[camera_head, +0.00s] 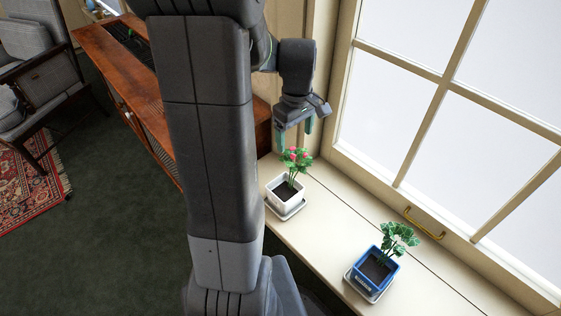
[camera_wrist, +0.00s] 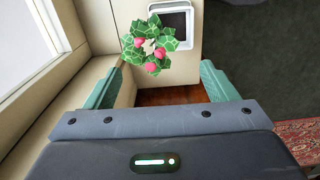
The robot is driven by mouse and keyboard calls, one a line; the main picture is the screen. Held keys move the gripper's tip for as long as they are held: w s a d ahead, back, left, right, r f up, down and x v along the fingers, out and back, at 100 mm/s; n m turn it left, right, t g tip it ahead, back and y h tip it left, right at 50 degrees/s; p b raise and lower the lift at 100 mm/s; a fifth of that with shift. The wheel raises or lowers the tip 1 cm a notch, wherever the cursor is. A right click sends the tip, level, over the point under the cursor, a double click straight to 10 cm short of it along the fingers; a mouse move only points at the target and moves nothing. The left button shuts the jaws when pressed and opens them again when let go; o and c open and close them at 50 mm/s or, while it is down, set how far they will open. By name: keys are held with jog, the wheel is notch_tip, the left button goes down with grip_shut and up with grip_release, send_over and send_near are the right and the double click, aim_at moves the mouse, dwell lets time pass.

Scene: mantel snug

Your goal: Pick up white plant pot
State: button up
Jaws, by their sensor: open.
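The white plant pot (camera_head: 285,195) stands upright on a saucer on the window sill, with dark soil and a green plant with pink-red flowers. In the wrist view the white pot (camera_wrist: 184,22) shows at the top centre, partly covered by the plant's leaves and flowers (camera_wrist: 150,45). My gripper (camera_head: 297,138) is open and empty, just above and behind the plant in the head view. In the wrist view my gripper's (camera_wrist: 165,80) green fingers are spread wide, with the flowers showing between and beyond them. The pot is apart from the fingers.
A blue pot (camera_head: 377,268) with a green plant stands on a saucer nearer on the sill (camera_head: 330,222). The window (camera_head: 450,120) with a brass handle (camera_head: 424,223) borders the sill. A wooden cabinet (camera_head: 130,75) stands beyond the sill's far end.

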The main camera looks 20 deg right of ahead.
aim_at(295, 154)
jog(key=shift+w+d+f, duration=0.4)
jog(key=shift+w+f, duration=0.1)
jog(key=shift+f, duration=0.3)
notch_tip(295, 154, down, 7)
jog(key=shift+s+f+b, duration=0.1)
jog(key=shift+b, duration=0.95)
jog(key=f, duration=0.1)
jog(key=f+b, duration=0.1)
jog(key=f, duration=0.3)
jog(key=shift+d+f+b, duration=0.15)
jog(key=shift+d+b, duration=0.1)
jog(key=shift+b, duration=0.05)
grip_shut()
